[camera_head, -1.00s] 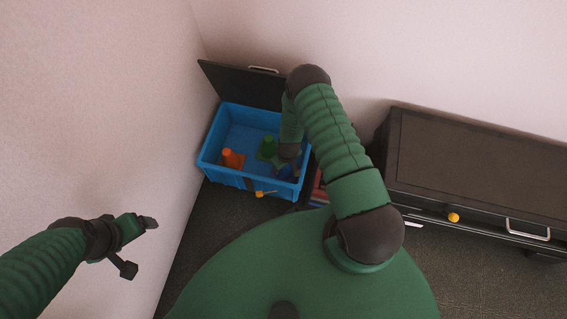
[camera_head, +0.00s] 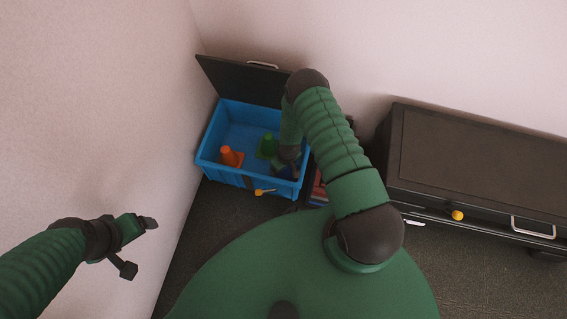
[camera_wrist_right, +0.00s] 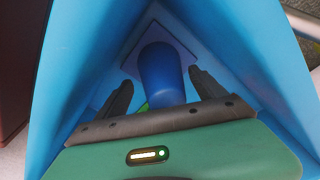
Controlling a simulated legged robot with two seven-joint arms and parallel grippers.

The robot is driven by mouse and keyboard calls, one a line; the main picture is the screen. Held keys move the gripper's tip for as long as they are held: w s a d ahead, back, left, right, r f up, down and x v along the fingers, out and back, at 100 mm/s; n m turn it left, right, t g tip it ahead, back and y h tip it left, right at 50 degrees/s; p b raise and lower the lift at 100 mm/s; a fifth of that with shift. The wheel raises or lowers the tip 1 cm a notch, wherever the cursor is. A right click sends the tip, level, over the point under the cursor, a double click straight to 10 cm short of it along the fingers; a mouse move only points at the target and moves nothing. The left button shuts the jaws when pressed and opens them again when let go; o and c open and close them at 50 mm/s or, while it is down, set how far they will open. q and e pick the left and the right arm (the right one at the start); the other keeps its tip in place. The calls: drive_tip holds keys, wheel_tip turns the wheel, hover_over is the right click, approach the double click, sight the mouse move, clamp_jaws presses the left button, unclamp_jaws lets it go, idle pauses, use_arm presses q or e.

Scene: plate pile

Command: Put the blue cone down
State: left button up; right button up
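The blue cone (camera_wrist_right: 161,78) is inside the blue crate (camera_wrist_right: 70,65), in a corner. In the right wrist view its square base faces away from me and its narrow end points toward my right gripper (camera_wrist_right: 162,84). The two dark fingers are spread on either side of the cone with gaps beside it, so the gripper looks open. In the head view my right gripper (camera_head: 287,160) reaches down into the crate's right side (camera_head: 215,172), and the blue cone is hard to see there. My left gripper (camera_head: 140,245) is open and empty, near the left wall.
An orange cone (camera_head: 229,157) and a green cone (camera_head: 266,145) stand in the crate. The crate's dark lid (camera_head: 240,80) is open behind it. A dark cabinet (camera_head: 480,160) with a yellow knob (camera_head: 457,215) stands at the right.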

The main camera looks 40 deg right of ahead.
drive_tip(key=r+p, duration=0.2)
drive_tip(key=r, duration=0.2)
drive_tip(key=s+r+p, duration=0.1)
drive_tip(key=r+p, duration=0.1)
drive_tip(key=r, duration=0.2)
drive_tip(key=r+p, duration=0.3)
drive_tip(key=r, duration=0.2)
drive_tip(key=shift+s, duration=0.2)
drive_tip(key=w+a+r, duration=0.1)
drive_tip(key=w+r, duration=0.1)
drive_tip(key=r, duration=0.5)
drive_tip(key=w+a+r, duration=0.1)
drive_tip(key=a+r, duration=0.1)
drive_tip(key=r, duration=0.6)
drive_tip(key=s+a+r, duration=0.1)
drive_tip(key=s+r, duration=0.2)
drive_tip(key=r, duration=0.3)
drive_tip(key=s+a+r, duration=0.2)
drive_tip(key=s+r, duration=0.1)
drive_tip(key=r, duration=0.4)
drive_tip(key=s+a+r+t, duration=0.1)
drive_tip(key=s+a+r, duration=0.1)
drive_tip(key=r, duration=0.4)
drive_tip(key=shift+s+a+r, duration=0.2)
drive_tip(key=shift+s, duration=0.55)
drive_tip(key=shift+d, duration=0.1)
